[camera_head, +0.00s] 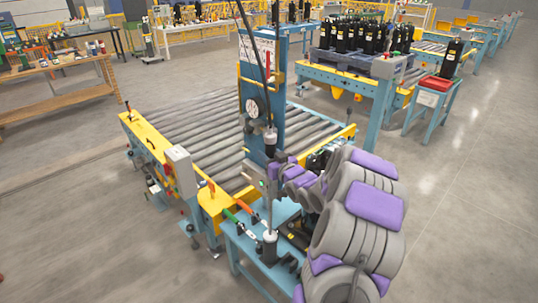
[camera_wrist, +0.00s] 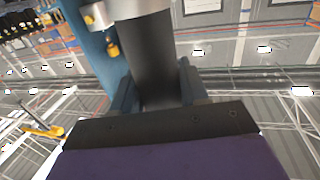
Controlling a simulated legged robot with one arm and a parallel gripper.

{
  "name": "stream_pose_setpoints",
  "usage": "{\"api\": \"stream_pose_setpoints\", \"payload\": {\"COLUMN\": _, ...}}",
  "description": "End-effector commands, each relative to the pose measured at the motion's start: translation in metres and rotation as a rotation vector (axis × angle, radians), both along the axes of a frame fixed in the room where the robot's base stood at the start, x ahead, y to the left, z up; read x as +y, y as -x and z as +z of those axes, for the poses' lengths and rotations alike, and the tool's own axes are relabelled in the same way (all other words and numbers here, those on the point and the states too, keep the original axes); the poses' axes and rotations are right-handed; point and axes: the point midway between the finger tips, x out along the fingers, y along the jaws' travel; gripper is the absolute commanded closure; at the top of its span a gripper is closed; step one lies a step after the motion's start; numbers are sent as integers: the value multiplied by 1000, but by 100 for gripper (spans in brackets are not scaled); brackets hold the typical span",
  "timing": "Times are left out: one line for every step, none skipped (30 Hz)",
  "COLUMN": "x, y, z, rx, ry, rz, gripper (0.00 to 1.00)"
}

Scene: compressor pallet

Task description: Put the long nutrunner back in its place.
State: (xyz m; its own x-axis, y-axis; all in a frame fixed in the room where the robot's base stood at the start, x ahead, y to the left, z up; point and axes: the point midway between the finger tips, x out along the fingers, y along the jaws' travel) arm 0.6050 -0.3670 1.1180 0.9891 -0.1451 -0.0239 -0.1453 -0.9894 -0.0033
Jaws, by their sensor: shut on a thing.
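The long nutrunner (camera_head: 270,138) is upright in front of the blue column, with a dark body, a pale band and a cable running up from its top. My gripper (camera_head: 272,168) is shut around its dark body. In the wrist view, the dark body (camera_wrist: 155,60) stands between the two blue-grey fingers (camera_wrist: 158,92), with a pale collar beyond. Below my gripper, a thin grey shaft runs down toward a dark holder with a pale ring (camera_head: 269,243) on the small blue stand (camera_head: 240,243). I cannot tell whether the shaft's lower end is seated in that holder.
The blue column (camera_head: 262,80) carries a round gauge and stands close behind the tool. Green- and orange-handled tools (camera_head: 232,216) lie on the stand, left of the holder. A roller conveyor (camera_head: 190,125) with yellow side rails lies behind. Open floor (camera_head: 60,220) is at left.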

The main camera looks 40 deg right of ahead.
Motion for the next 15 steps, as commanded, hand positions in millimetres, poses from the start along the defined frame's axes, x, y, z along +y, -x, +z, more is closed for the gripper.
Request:
{"api": "stream_pose_setpoints", "payload": {"x": -1, "y": 0, "z": 2, "rx": -5, "ry": 3, "rz": -1, "gripper": 53}}
{"api": "stream_pose_setpoints", "payload": {"x": -1, "y": 0, "z": 2, "rx": -5, "ry": 3, "rz": -1, "gripper": 50}}
{"api": "stream_pose_setpoints", "payload": {"x": -1, "y": 0, "z": 2, "rx": -5, "ry": 3, "rz": -1, "gripper": 47}}
{"api": "stream_pose_setpoints", "payload": {"x": -1, "y": 0, "z": 2, "rx": -4, "ry": 2, "rz": -1, "gripper": 44}}
{"api": "stream_pose_setpoints", "payload": {"x": -1, "y": 0, "z": 2, "rx": -4, "ry": 2, "rz": -1, "gripper": 41}}
{"api": "stream_pose_setpoints", "payload": {"x": -1, "y": -1, "z": 1, "rx": -3, "ry": 1, "rz": -1, "gripper": 37}}
{"api": "stream_pose_setpoints", "payload": {"x": -1, "y": -1, "z": 1, "rx": -3, "ry": 1, "rz": -1, "gripper": 34}}
{"api": "stream_pose_setpoints", "payload": {"x": -1, "y": -1, "z": 1, "rx": -3, "ry": 1, "rz": -1, "gripper": 31}}
{"api": "stream_pose_setpoints", "payload": {"x": -1, "y": -1, "z": 1, "rx": -2, "ry": 1, "rz": 0, "gripper": 27}}
{"api": "stream_pose_setpoints", "payload": {"x": -1, "y": -1, "z": 1, "rx": -2, "ry": 0, "rz": 0, "gripper": 26}}
{"api": "stream_pose_setpoints", "payload": {"x": -1, "y": -1, "z": 0, "rx": -2, "ry": 1, "rz": 0, "gripper": 26}}
{"api": "stream_pose_setpoints", "payload": {"x": -1, "y": -1, "z": 0, "rx": -2, "ry": 0, "rz": 0, "gripper": 26}}
{"api": "stream_pose_setpoints", "payload": {"x": -1, "y": -1, "z": 0, "rx": -1, "ry": 0, "rz": 0, "gripper": 26}}
{"api": "stream_pose_setpoints", "payload": {"x": -1, "y": -1, "z": 0, "rx": -1, "ry": 0, "rz": 0, "gripper": 26}}
{"api": "stream_pose_setpoints", "payload": {"x": -1, "y": -1, "z": -1, "rx": 0, "ry": 0, "rz": 0, "gripper": 26}}
